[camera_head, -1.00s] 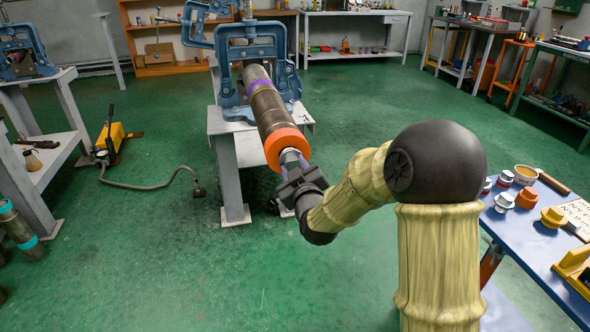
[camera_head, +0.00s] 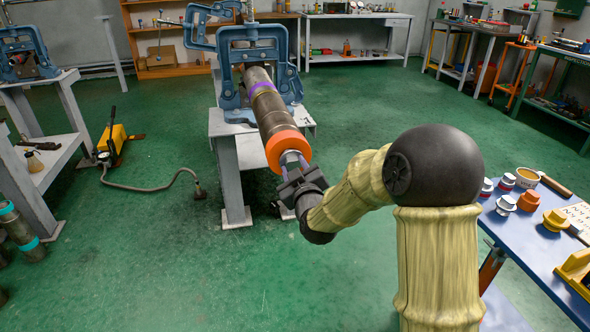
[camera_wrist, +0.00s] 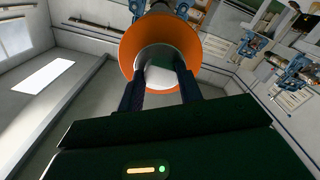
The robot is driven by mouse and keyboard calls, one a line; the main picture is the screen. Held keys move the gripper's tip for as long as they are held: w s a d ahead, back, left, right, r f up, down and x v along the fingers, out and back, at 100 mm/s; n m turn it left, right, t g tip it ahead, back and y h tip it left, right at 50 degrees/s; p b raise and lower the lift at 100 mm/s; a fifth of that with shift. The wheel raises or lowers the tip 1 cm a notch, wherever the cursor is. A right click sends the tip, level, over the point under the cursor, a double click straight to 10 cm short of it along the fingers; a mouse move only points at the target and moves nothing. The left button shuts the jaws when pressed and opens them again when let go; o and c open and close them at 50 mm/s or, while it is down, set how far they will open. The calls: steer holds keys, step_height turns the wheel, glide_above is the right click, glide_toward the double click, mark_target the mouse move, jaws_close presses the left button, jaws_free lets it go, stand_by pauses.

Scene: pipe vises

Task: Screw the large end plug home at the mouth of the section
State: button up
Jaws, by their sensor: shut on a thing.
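The pipe section (camera_head: 267,103) lies clamped in the blue pipe vise (camera_head: 226,92), with its mouth toward me. An orange collar (camera_head: 287,147) rings the mouth; it also shows in the wrist view (camera_wrist: 205,60). My gripper (camera_head: 293,162) is at the mouth, in line with the pipe. Its two fingers are shut on the pale grey large end plug (camera_wrist: 160,72), which sits inside the orange ring in the wrist view. In the head view the fingers mostly hide the plug. How deep its thread sits cannot be told.
A blue table (camera_head: 515,238) at right holds several caps, among them an orange one (camera_head: 528,199) and a yellow one (camera_head: 556,220). A yellow hydraulic pump (camera_head: 112,141) and its hose lie on the floor at left. The green floor in front is clear.

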steer(key=shift+w+a, duration=0.1)
steer(key=shift+w, duration=0.3)
stand_by(0.6)
steer(key=o, duration=1)
steer(key=shift+o, duration=0.2)
steer(key=shift+s, duration=0.1)
steer(key=b+v, duration=0.9)
steer(key=v, duration=0.8)
steer(key=shift+s+r, duration=0.1)
steer(key=shift+s, duration=0.05)
